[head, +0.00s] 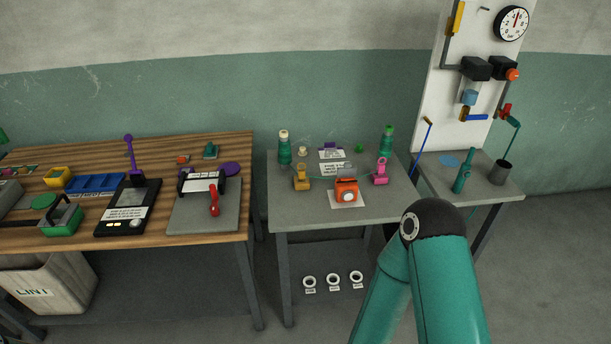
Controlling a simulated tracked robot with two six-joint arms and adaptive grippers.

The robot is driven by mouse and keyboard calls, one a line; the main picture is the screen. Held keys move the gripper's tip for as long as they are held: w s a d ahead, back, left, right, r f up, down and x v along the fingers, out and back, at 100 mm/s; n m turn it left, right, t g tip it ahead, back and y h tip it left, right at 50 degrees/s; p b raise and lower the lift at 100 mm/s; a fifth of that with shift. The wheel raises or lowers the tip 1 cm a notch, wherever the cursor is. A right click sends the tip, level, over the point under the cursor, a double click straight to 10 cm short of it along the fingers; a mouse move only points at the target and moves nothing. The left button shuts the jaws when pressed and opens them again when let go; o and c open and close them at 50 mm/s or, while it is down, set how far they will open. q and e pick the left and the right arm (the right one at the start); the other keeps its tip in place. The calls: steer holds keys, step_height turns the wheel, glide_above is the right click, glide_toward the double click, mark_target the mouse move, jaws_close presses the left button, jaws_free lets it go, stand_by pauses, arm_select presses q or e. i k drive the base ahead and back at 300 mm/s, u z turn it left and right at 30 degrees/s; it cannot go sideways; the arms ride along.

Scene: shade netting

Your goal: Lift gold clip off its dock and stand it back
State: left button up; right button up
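A gold clip (302,179) stands at the left side of the small grey table, towards its front. It appears upright. Its dock cannot be told apart from the clip at this size. A pink clip-like piece (381,172) of similar shape stands on the right side of the same table. Neither of my grippers shows in the head view. Only a bent teal arm of mine is in view at the lower right, apart from the gold clip.
An orange device (346,191) sits on a white sheet between the clips. Green bottles (285,150) stand at the table's back corners. A wooden bench (130,234) with tools is at left. A tall white gauge panel (450,110) rises at right. Bare floor separates bench and table.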

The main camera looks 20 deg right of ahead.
mark_target(300, 171)
steer(key=u, duration=0.05)
steer(key=i, duration=1)
steer(key=z, duration=0.05)
